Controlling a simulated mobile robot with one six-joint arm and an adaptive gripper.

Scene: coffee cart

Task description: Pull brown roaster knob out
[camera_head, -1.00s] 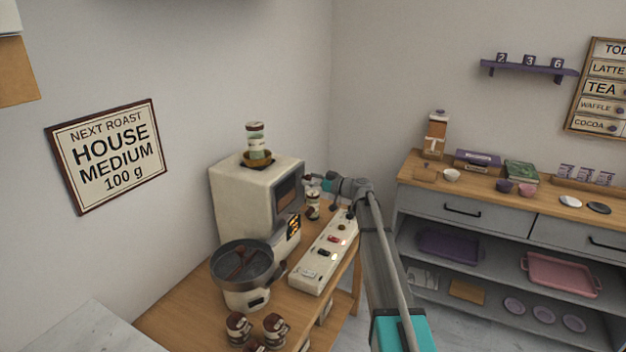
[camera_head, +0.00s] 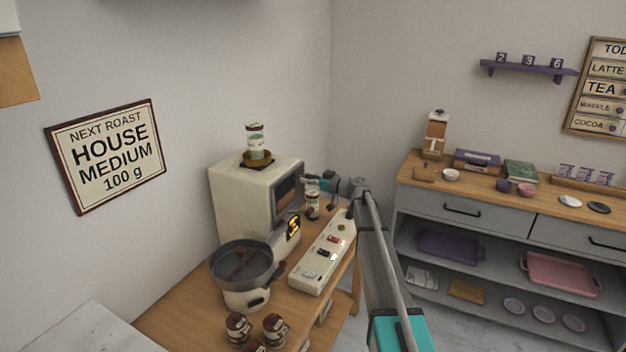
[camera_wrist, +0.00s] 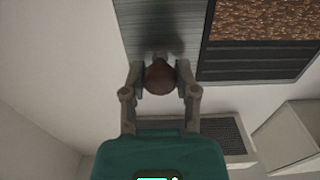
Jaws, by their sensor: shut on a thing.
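The brown roaster knob (camera_wrist: 160,78) is a round ball in the wrist view, in front of a grey metal panel (camera_wrist: 150,20). My gripper (camera_wrist: 160,82) has a finger on either side of it and is shut on it. In the head view, my gripper (camera_head: 313,183) is at the front of the cream roaster (camera_head: 236,205), and the knob is hidden there. How far the knob stands out from the panel is hard to tell. The roaster's dark window (camera_wrist: 262,65) is right of the knob, with brown beans behind it.
A cooling pan (camera_head: 270,272) with a brown stirrer stands before the roaster. A cream switch panel (camera_head: 322,258) and a jar (camera_head: 312,206) are beside it, below my arm. Brown-lidded jars (camera_head: 238,328) stand at the near table edge. A grey shelf unit (camera_head: 420,205) is at the right.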

